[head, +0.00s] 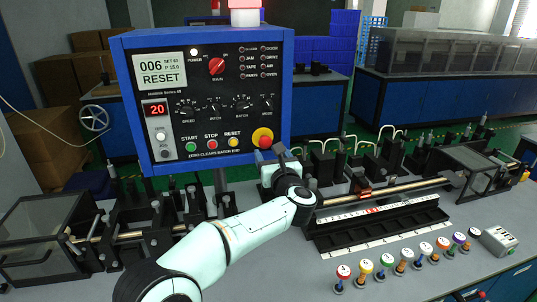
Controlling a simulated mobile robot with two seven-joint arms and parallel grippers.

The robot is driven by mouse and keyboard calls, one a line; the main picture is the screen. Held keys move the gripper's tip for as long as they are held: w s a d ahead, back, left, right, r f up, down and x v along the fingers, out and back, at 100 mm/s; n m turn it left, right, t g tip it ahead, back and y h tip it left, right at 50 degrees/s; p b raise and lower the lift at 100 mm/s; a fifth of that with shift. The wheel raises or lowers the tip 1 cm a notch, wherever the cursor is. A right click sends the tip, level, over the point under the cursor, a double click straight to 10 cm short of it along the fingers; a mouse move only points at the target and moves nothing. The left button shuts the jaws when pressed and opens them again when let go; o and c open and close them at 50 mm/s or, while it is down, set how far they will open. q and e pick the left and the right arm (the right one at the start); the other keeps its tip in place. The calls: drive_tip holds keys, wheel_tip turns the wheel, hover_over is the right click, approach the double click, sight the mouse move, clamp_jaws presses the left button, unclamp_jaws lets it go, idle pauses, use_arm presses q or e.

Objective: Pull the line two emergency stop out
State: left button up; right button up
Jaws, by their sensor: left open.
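A blue-framed control panel (212,110) stands over the bench and faces me. The emergency stop (262,138), a red mushroom button on a yellow base, is at its lower right corner. My left gripper (270,156) is open just below the button, its dark fingers close to the panel's lower right edge. I cannot tell whether a finger touches the button. Whether the button is pressed in or out is hard to tell. The panel display (160,71) reads 006 RESET. No marking that I can read says which line this panel belongs to. My right gripper is not in view.
Green, red and yellow buttons (211,144) sit left of the emergency stop, close to my gripper. Machine parts and a rail (400,188) run along the bench right of my arm. Several coloured-top pegs (383,264) stand at the front right.

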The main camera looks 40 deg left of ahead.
use_arm(q)
drive_tip(key=b+v, duration=0.2)
drive_tip(key=v, duration=0.6)
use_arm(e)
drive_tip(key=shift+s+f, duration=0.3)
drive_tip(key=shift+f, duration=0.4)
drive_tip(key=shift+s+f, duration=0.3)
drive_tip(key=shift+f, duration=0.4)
